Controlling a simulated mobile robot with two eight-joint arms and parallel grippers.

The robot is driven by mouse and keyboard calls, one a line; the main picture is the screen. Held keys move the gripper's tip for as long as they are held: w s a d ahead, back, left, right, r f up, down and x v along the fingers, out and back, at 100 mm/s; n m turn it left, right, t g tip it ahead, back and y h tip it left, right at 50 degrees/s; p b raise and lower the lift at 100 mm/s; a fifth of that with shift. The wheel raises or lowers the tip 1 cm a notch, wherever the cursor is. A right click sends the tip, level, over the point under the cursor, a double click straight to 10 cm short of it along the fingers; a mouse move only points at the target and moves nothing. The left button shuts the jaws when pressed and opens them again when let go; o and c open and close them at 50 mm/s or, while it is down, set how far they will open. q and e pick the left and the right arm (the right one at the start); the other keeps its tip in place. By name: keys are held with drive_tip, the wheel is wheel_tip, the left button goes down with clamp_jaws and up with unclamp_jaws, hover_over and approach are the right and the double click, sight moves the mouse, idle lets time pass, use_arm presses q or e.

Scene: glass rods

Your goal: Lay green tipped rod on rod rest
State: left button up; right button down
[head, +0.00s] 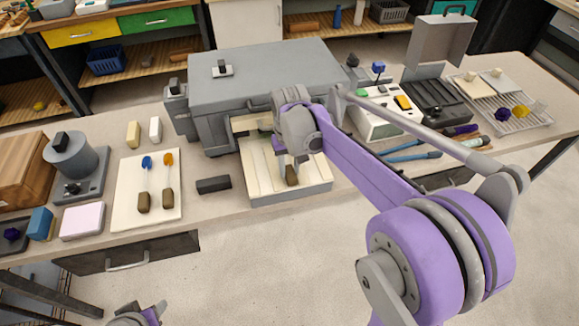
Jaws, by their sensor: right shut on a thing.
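My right gripper (292,156) points down in front of the grey box, over a cream tray. It is shut on a rod, whose brown end (292,176) shows below the fingers. The rod's tip is hidden by the gripper, so I cannot see its colour. A pale board (126,205) at the left, which looks like the rod rest, bears two rods with brown ends: a blue-tipped rod (145,182) and an orange-tipped rod (168,183), side by side. My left gripper (150,313) is only partly in view at the bottom left, low and away from the table.
The grey box (265,80) stands open at its front, with the cream tray (320,185) before it. A dark block (213,185) lies between tray and board. A grey device (72,165) and pink block (82,221) stand left. Blue-handled tools (410,157) lie right.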

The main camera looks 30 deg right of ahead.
drive_tip(key=shift+f, duration=0.15)
drive_tip(key=c, duration=0.5)
unclamp_jaws()
wheel_tip(320, 180, up, 11)
drive_tip(key=s+a+f+n+t, duration=0.1)
drive_tip(key=s+a+f+t, duration=0.1)
drive_tip(key=s+f, duration=0.4)
drive_tip(key=s+a+f+n+t, duration=0.1)
drive_tip(key=s+a+f+t, duration=0.2)
drive_tip(key=s, duration=0.8)
wheel_tip(320, 180, down, 4)
drive_tip(key=shift+s+a+r+n+p, duration=0.25)
drive_tip(key=shift+s+a+n+p, duration=0.1)
drive_tip(key=shift+a, duration=0.85)
